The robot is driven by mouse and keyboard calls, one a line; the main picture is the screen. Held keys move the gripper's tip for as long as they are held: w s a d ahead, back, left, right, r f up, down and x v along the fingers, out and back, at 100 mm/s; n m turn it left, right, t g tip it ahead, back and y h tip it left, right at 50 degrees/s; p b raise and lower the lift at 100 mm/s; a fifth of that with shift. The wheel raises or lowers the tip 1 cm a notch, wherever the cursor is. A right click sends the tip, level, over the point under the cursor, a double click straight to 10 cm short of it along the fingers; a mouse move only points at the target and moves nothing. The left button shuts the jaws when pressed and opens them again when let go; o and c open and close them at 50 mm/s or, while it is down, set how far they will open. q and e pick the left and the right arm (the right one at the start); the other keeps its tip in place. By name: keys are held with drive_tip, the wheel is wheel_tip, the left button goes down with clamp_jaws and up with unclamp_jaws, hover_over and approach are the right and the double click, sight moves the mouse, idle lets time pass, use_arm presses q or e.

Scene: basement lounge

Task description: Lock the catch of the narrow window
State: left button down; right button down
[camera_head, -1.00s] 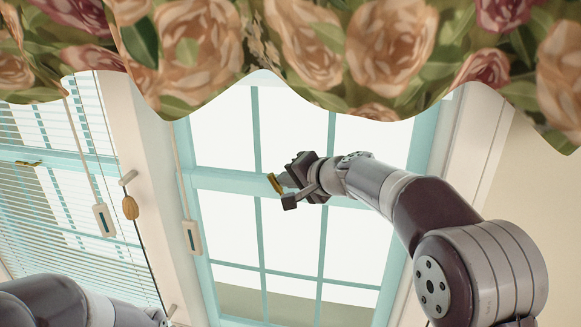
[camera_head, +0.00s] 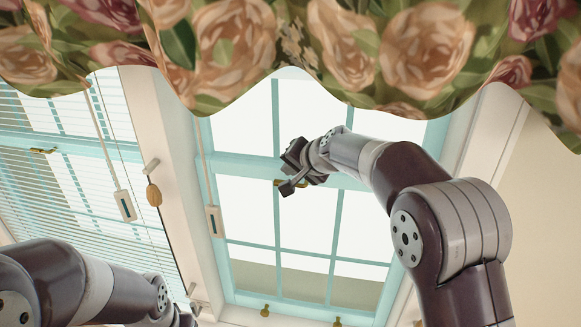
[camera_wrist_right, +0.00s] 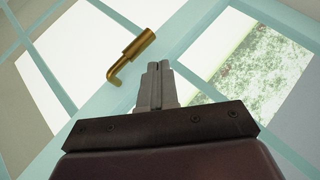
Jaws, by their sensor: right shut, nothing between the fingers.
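The teal-framed window (camera_head: 231,166) stands in the middle of the head view. Its brass catch (camera_head: 279,183) is on the horizontal middle rail, partly hidden by my right gripper (camera_head: 287,172). In the right wrist view the catch (camera_wrist_right: 132,55) is fully visible, its arm lying roughly along the teal rail with a short bent end. My right gripper also shows there (camera_wrist_right: 158,68), its fingers shut and empty beside the catch, with a small gap visible. My left arm enters at the lower left; its fingers are out of frame.
A floral valance (camera_head: 330,50) hangs across the top. A second window with blinds (camera_head: 70,200) is at left, with its own brass catch (camera_head: 43,150).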

wheel_tip(320, 180, up, 5)
drive_tip(key=p, duration=0.1)
hover_over(297, 186)
drive_tip(key=s+a+r+b, duration=0.1)
drive_tip(key=s+r, duration=0.4)
drive_tip(key=r, duration=0.1)
drive_tip(key=shift+r, duration=0.35)
drive_tip(key=shift+s+a, duration=0.1)
drive_tip(key=shift+a, duration=0.05)
